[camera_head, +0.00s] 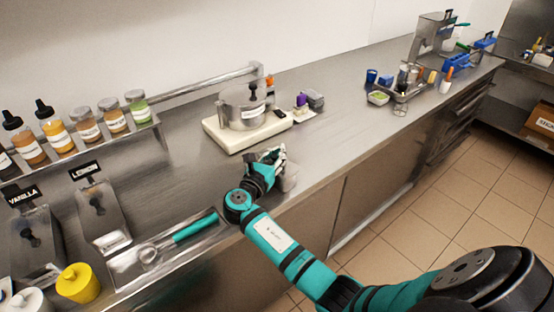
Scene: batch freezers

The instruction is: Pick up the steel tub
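A small greyish tub (290,181), which looks like the steel tub, stands near the counter's front edge. My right gripper (280,155) is right at it and hides much of it. I cannot tell whether the fingers touch the tub or are closed on it. My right arm comes in from the lower right, over the counter edge. My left gripper is out of view.
A lidded steel pot (238,107) sits on a white scale (222,137) behind my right gripper. A tray (150,266) with a teal-handled scoop (196,229) and a yellow jar (78,283) are at the left. Bottles (56,132) line the back shelf.

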